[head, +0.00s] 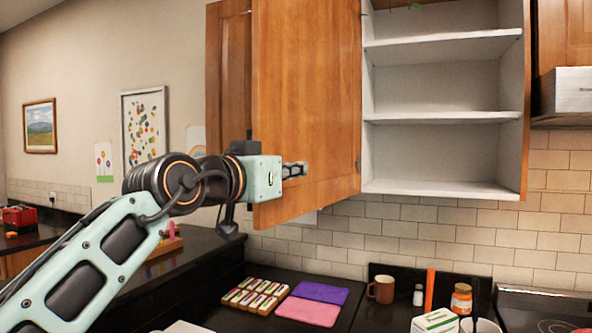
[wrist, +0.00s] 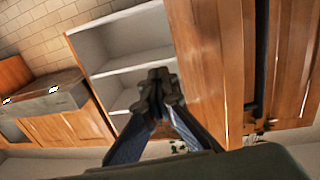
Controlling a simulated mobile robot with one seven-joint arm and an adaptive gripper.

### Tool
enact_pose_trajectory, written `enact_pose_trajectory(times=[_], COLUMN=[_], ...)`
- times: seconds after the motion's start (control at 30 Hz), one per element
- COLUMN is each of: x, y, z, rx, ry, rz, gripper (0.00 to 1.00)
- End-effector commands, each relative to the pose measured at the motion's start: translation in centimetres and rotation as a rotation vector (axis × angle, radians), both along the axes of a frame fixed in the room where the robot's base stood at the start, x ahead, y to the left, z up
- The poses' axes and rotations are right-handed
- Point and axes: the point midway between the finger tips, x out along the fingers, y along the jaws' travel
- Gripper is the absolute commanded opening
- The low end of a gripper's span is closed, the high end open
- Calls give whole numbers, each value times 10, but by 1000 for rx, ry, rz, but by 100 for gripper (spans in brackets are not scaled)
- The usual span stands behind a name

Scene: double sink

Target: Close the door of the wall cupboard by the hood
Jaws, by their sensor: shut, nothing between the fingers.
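The wall cupboard (head: 442,118) by the hood stands open, showing white, empty shelves. Its wooden door (head: 318,80) is swung far out to the left, its hinged side at the cupboard's left edge. My gripper (head: 303,169) is shut and empty, in front of the door's lower part in the picture. I cannot tell whether it touches the door. In the wrist view my gripper (wrist: 158,76) has its fingers together, with the shelves (wrist: 125,75) beyond and the door (wrist: 196,55) close on the right. The fingertips cover part of the door's edge there.
The range hood (head: 572,90) is right of the cupboard. Another wooden cupboard (head: 229,70) is behind the door on the left.

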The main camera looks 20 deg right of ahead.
Motion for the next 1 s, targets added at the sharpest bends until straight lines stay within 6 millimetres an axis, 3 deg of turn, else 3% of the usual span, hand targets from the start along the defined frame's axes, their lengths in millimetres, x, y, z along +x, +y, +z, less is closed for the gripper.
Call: enact_pose_trajectory(times=[0.07, 0.3, 0.67, 1.0], x=[0, 0, -3, -42], y=[0, 0, 6, 59], z=[0, 0, 0, 1], rx=[0, 0, -1, -3], ry=[0, 0, 0, -1], rz=[0, 0, 1, 4], gripper=[0, 25, 25, 25])
